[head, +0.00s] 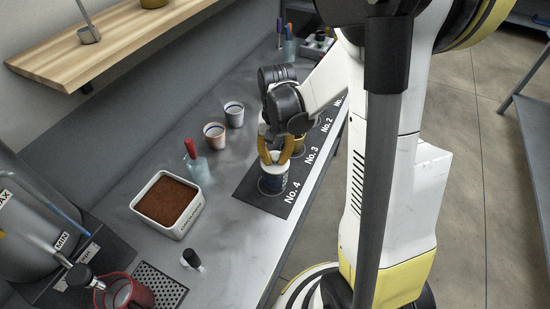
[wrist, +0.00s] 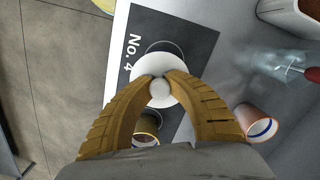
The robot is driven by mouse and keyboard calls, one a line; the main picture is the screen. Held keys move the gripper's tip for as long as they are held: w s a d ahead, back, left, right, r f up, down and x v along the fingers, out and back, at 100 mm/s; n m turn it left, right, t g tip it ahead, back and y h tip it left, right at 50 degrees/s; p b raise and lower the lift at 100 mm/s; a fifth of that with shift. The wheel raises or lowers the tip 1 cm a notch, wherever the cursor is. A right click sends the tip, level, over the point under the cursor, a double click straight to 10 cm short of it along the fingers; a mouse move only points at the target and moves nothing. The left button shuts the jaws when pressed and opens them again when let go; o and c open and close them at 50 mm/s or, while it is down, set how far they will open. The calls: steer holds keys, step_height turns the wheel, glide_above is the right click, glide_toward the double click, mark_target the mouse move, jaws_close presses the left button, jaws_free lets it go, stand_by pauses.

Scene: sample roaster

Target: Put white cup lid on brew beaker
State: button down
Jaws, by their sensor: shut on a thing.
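My gripper (wrist: 160,80) is shut on the knob of the white cup lid (wrist: 146,65), a round white disc. The lid is at or just above the beaker's top. I cannot tell whether it touches or sits level. In the wrist view the lid hides most of what is below it.
A dark mat (head: 252,193) carries numbered places; another beaker (head: 298,146) stands behind my gripper. The mat's right side borders the counter edge.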

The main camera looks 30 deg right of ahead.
steer(key=c, duration=1.3)
jaws_free()
steer(key=shift+r, duration=0.1)
steer(key=r, duration=1.2)
steer(key=shift+w+d, duration=0.25)
steer(key=shift+a, duration=0.1)
steer(key=s+a+r+n+t, duration=0.1)
steer(key=s+a+n+t, duration=0.1)
steer(key=s+a, duration=0.1)
steer(key=s+a+r+n+t, duration=0.2)
steer(key=s+a+t, duration=0.1)
steer(key=s+a+r+n+t, duration=0.1)
steer(key=s+a+t, duration=0.1)
steer(key=s+a, duration=0.1)
steer(key=shift+s+a+r+n+t+h, duration=0.2)
steer(key=shift+s+n+t+h, duration=0.1)
steer(key=shift+n, duration=0.1)
